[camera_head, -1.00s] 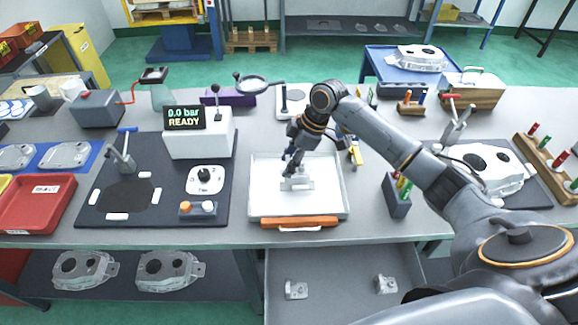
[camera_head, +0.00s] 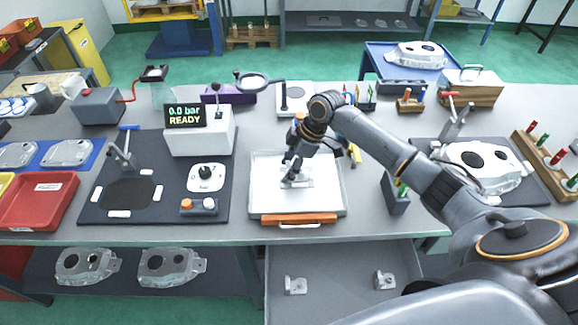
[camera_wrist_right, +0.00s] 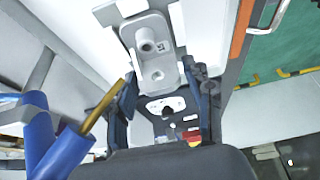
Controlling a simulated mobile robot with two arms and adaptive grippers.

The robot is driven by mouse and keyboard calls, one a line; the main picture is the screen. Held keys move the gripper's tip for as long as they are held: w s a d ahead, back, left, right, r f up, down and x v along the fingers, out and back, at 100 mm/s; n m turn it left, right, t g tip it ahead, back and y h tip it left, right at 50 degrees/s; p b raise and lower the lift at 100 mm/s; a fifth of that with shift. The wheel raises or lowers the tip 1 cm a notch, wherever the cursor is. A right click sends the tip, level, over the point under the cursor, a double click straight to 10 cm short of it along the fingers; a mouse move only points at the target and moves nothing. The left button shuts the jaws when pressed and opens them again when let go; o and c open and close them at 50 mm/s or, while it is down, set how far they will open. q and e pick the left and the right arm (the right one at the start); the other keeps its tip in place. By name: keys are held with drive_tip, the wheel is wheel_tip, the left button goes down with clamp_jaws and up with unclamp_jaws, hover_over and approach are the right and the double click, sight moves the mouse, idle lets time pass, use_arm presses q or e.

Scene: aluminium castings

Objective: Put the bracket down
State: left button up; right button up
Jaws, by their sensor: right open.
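The bracket (camera_head: 303,180), a grey cast part with a round boss, rests in the white tray (camera_head: 265,200) at the middle of the bench. In the right wrist view the bracket (camera_wrist_right: 153,48) lies just beyond the fingertips, with its boss and a hole facing the camera. My right gripper (camera_head: 289,176) points down into the tray at the bracket's left part. In the right wrist view its fingers (camera_wrist_right: 166,88) are spread apart with nothing clamped between them. Whether a fingertip touches the bracket I cannot tell. My left gripper is not in view.
The tray has an orange front edge (camera_head: 298,218). Below it, an open drawer (camera_head: 335,300) holds two similar brackets. A black mat with a clamp and a READY display box (camera_head: 200,140) stand left. A dark holder with coloured pieces (camera_head: 396,195) stands right of the tray.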

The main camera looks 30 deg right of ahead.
sight(305, 175)
drive_tip(key=shift+d+r, duration=0.15)
drive_tip(key=shift+r, duration=0.3)
drive_tip(key=b+v, duration=0.2)
drive_tip(key=v, duration=0.9)
